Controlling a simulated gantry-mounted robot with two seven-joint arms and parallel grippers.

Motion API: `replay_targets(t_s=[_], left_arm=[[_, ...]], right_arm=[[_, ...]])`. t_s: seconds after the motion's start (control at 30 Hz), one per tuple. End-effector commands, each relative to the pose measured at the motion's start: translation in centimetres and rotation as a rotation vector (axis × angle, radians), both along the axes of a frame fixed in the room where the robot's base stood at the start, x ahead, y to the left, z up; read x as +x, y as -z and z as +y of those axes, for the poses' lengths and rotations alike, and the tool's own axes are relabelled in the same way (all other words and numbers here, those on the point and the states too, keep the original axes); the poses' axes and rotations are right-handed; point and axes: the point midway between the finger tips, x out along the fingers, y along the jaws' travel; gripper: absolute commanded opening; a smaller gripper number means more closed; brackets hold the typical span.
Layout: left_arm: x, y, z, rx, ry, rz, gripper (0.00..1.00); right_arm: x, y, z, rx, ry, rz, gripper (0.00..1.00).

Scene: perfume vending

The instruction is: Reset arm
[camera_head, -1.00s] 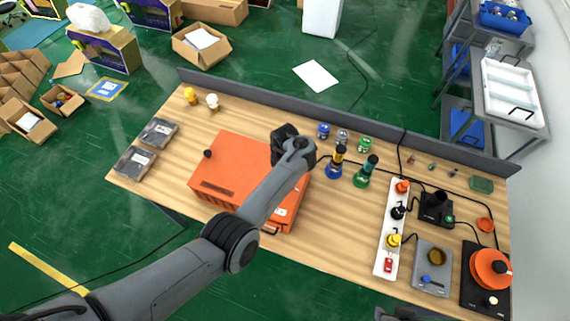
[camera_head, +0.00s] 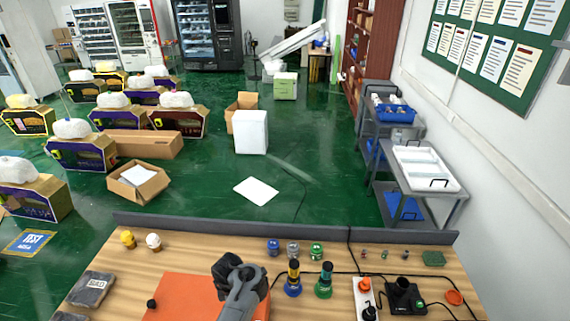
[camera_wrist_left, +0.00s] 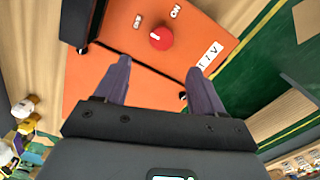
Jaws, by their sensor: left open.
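My left arm (camera_head: 240,290) reaches in from the bottom of the head view, over the orange box (camera_head: 185,298) on the wooden table. Its fingertips are hidden there. In the left wrist view my left gripper (camera_wrist_left: 159,75) is open, with two purple-grey fingers spread apart and nothing between them. The orange box fills much of that view beyond the fingers, with a red knob (camera_wrist_left: 161,38), an ON label (camera_wrist_left: 175,11) and a white label. I cannot tell how far the fingers are from the box. My right gripper is not in view.
Bottles with blue (camera_head: 293,277) and green (camera_head: 324,280) bases stand right of my left arm. Small jars (camera_head: 292,248) line the back. A power strip (camera_head: 365,298) and a black device (camera_head: 404,297) are on the right. A grey panel (camera_head: 290,229) edges the table's back.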

Motion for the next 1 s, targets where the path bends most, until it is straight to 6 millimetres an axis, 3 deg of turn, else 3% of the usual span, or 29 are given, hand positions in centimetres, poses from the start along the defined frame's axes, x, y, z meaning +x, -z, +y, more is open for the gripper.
replay_targets(t_s=[0.27,0.43,0.57,0.8,1.0], left_arm=[[-4.9,3.9,3.7,0.013,0.436,-0.099,0.69],[-10.8,3.9,5.5,0.076,0.844,-0.163,0.69],[-16.2,2.3,5.9,0.142,1.175,-0.19,0.69],[-25.3,-2.8,4.8,0.259,1.715,-0.205,0.69],[-29.8,-6.3,3.7,0.319,1.981,-0.205,0.69]], right_arm=[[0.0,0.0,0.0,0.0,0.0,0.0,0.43],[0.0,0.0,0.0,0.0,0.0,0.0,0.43],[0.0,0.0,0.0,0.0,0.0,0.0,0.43],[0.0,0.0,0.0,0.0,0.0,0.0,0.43],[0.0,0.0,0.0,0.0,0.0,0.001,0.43]])
